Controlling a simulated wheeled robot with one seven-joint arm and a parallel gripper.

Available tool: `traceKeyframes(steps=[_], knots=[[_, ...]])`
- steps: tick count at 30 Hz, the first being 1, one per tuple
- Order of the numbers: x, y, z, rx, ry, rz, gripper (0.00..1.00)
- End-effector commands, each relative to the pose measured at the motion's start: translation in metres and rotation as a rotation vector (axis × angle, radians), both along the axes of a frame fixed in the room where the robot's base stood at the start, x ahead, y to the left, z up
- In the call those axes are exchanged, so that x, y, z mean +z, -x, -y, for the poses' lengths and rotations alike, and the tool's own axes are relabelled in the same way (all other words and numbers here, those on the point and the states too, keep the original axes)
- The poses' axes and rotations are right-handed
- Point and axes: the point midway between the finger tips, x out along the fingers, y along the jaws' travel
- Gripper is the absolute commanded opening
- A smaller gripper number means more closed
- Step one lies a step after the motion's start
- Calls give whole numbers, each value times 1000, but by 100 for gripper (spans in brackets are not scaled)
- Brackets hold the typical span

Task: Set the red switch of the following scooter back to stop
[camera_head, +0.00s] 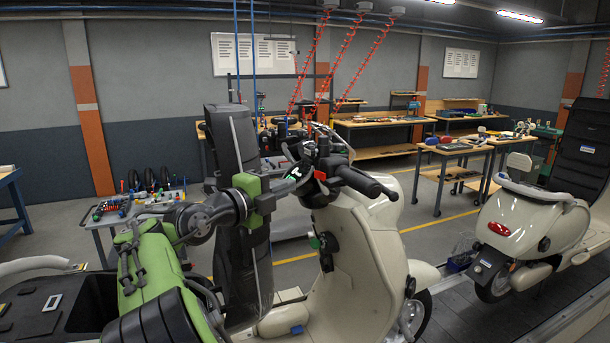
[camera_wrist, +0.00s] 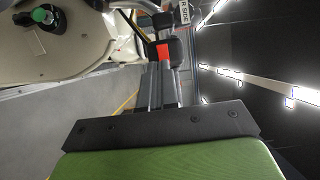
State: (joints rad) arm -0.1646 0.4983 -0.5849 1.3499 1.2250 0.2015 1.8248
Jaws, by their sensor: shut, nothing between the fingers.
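The near cream scooter (camera_head: 355,232) stands in front of me, with its black handlebar grip (camera_head: 367,182) pointing right. A small red switch (camera_head: 320,175) shows on the handlebar controls, just left of the grip. In the wrist view a red patch (camera_wrist: 165,48) shows on a black part beyond the fingers. My gripper (camera_head: 286,187) reaches the handlebar from the left, close beside the red switch. Its fingers lie together and hold nothing in the wrist view (camera_wrist: 162,72). I cannot tell whether they touch the switch, nor which position it is in.
A green-capped part (camera_head: 316,241) sits on the near scooter's front panel. A second cream scooter (camera_head: 525,222) stands at the right on the conveyor (camera_head: 452,310). A tool cart (camera_head: 108,222) stands at the left. Workbenches (camera_head: 385,122) line the back wall.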

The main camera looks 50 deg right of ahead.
Motion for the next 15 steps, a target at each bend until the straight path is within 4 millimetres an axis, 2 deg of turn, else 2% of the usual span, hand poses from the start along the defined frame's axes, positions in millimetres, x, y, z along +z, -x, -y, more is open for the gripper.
traceKeyframes(steps=[3, 7, 11, 15], knots=[[4, 3, 27, -4, 1, -2, 0], [3, 5, 51, -3, -1, -2, 0], [2, 5, 66, 0, 0, -1, 0], [1, 5, 70, 1, -1, 0, 0]])
